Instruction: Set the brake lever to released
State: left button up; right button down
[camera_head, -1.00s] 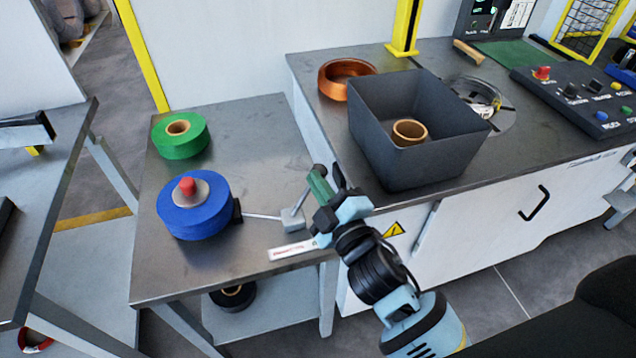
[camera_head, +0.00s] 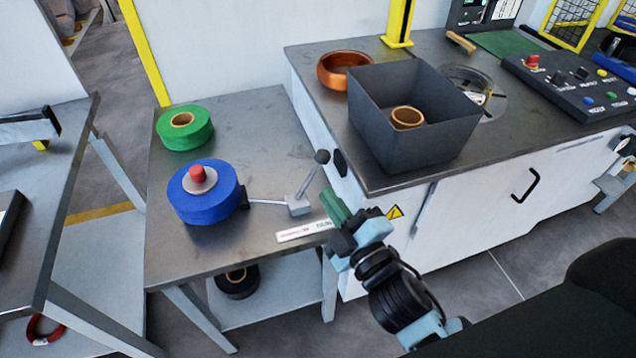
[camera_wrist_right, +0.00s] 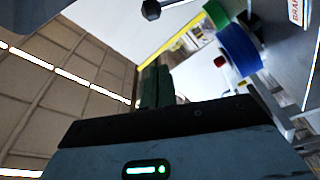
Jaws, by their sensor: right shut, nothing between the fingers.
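The brake lever (camera_head: 311,181) stands on a small grey block at the right edge of the side table, its dark ball knob up and tilted to the right. A thin rod joins the block to the blue roll (camera_head: 205,196) with a red cap. A label strip (camera_head: 304,231) lies in front of the lever. My right gripper (camera_head: 333,205) is shut and empty, just right of and below the lever, apart from it. The lever's knob (camera_wrist_right: 151,10) also shows at the top of the right wrist view, clear of the green fingers (camera_wrist_right: 155,87). My left gripper is out of view.
A green roll (camera_head: 184,128) lies behind the blue roll on the side table (camera_head: 262,125). The side table's front is clear.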

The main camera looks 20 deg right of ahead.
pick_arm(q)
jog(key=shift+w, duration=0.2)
pick_arm(e)
jog(key=v, duration=0.2)
jog(key=shift+s, duration=0.3)
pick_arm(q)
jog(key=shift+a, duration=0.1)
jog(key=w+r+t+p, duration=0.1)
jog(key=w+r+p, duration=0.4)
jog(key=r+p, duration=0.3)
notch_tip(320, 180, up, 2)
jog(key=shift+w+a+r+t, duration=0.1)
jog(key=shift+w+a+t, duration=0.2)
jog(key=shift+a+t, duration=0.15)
pick_arm(e)
jog(key=s+d+f+m+g+h, duration=0.1)
jog(key=s+f+m+g, duration=0.4)
jog(key=s+f, duration=0.5)
jog(key=s+d+f+m+g, duration=0.3)
jog(key=s+f+m+g, duration=0.2)
jog(key=s+f, duration=0.5)
jog(key=s+m, duration=0.2)
jog(key=s, duration=0.4)
jog(key=shift+s+d+h, duration=0.35)
jog(key=shift+d+h, duration=0.05)
